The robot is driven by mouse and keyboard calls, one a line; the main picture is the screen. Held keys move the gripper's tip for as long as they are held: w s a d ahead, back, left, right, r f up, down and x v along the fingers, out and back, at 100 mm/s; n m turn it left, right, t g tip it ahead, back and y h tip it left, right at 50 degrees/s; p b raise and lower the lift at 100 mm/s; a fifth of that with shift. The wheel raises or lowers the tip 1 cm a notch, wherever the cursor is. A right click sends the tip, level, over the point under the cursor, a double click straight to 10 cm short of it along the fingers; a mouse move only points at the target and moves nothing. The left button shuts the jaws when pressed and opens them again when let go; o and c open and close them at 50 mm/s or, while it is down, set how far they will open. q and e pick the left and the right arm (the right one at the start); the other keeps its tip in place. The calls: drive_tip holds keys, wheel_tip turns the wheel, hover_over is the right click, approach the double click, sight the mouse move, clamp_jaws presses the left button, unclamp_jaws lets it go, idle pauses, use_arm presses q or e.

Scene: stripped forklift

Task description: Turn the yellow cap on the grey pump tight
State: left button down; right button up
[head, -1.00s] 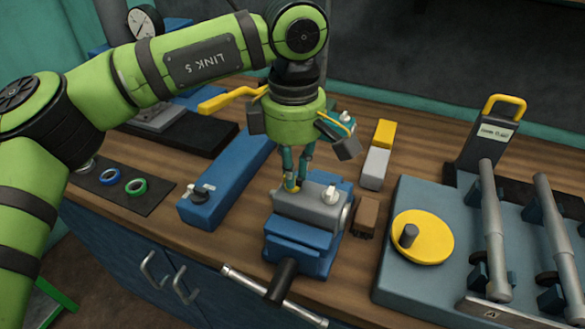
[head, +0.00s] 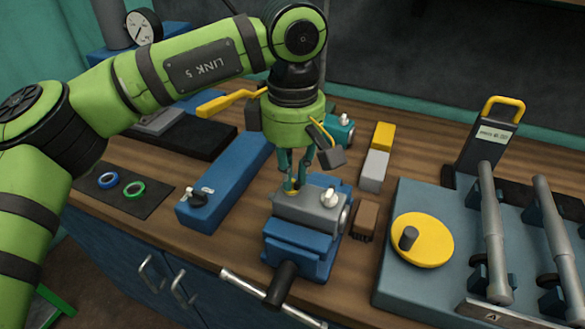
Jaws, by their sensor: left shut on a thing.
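The grey pump (head: 312,207) sits clamped in the blue vise (head: 300,246) on the wooden bench. A small bit of the yellow cap (head: 290,192) shows on the pump's top left, mostly hidden by the fingers. My left gripper (head: 291,187) points straight down from above, its slim teal fingers closed around the cap. A white-topped fitting (head: 329,197) stands on the pump's right side, close to the fingers. My right gripper is not in view.
A long blue block (head: 231,182) lies left of the vise, and a brush (head: 365,219) lies right of it. The vise handle (head: 270,297) juts past the front edge. A grey-blue fixture with a yellow wheel (head: 422,239) fills the right.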

sight(293, 179)
use_arm(q)
drive_tip(key=c, duration=1.2)
unclamp_jaws()
wheel_tip(293, 179, up, 12)
drive_tip(key=shift+r, duration=0.1)
drive_tip(key=shift+s, duration=0.1)
